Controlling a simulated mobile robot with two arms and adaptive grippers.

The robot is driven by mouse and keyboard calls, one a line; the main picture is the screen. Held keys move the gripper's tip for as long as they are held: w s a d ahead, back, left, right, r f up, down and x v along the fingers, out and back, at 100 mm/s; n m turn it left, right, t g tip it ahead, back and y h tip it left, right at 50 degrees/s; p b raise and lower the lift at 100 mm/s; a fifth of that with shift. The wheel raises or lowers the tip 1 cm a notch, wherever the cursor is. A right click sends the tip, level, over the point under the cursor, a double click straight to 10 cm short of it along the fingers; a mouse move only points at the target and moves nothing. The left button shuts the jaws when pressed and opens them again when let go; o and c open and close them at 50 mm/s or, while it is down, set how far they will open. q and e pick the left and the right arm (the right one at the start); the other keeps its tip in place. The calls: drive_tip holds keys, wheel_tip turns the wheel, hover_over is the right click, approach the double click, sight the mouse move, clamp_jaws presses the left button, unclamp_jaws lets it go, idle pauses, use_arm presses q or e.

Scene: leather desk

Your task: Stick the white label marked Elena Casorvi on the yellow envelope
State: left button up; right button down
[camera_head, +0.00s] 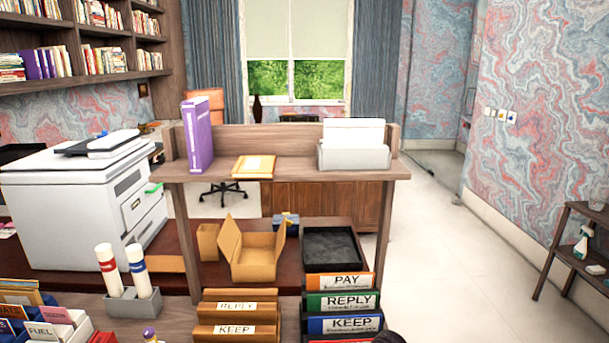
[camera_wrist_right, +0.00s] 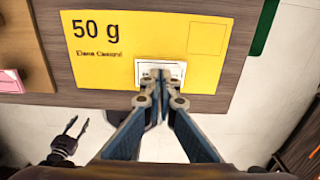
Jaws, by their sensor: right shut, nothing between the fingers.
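In the right wrist view, the yellow envelope (camera_wrist_right: 110,68) lies flat on a brown wooden surface. It is printed "50 g" and, in small letters, what looks like "Elena Casorvi", with an empty outlined box at its upper right. A small white label (camera_wrist_right: 173,68) with a dark border is at its lower middle; its print is not readable. My right gripper (camera_wrist_right: 160,92) is shut and empty, its fingertips at the label's lower edge; I cannot tell whether they touch. My left gripper (camera_wrist_right: 74,126) is at the lower left, fingers apart, with nothing between them.
In the head view, a yellow-orange flat item (camera_head: 254,166) lies on the raised shelf between a purple book (camera_head: 198,135) and a grey holder (camera_head: 354,157) with white sheets. An open cardboard box (camera_head: 251,262) and a dark tray (camera_head: 331,247) stand below. Folder racks fill the front.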

drive_tip(key=shift+f+b, duration=0.3)
drive_tip(key=shift+f, duration=0.25)
drive_tip(key=shift+r, duration=0.1)
idle(0.5)
wheel_tip(320, 180, up, 7)
drive_tip(key=p, duration=0.6)
drive_tip(key=shift+p, duration=0.35)
